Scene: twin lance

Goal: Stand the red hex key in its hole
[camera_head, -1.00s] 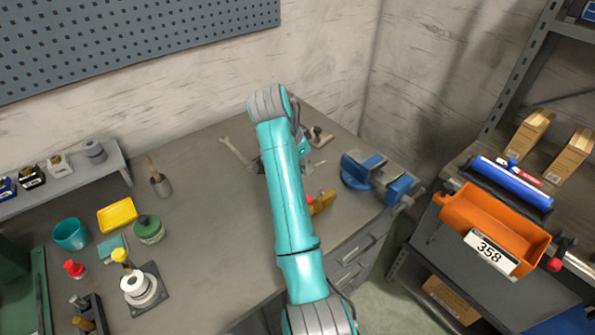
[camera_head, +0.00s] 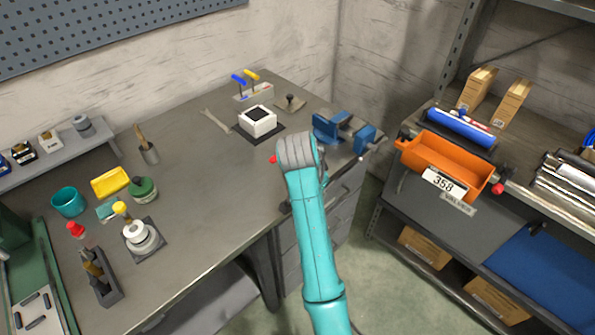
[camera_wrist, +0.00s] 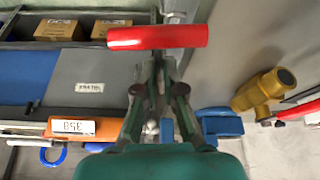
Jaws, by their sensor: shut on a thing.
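The red hex key (camera_wrist: 158,37) shows in the wrist view as a red handle lying crosswise at the fingertips of my gripper (camera_wrist: 158,62). My gripper is shut on it. I cannot clearly make out its metal shank. The hole itself is too small to tell.
A grey plate with a black knob (camera_head: 290,102) and a blue vise (camera_head: 335,129) are to the right. A wrench (camera_head: 215,121) lies left. The middle bench is clear.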

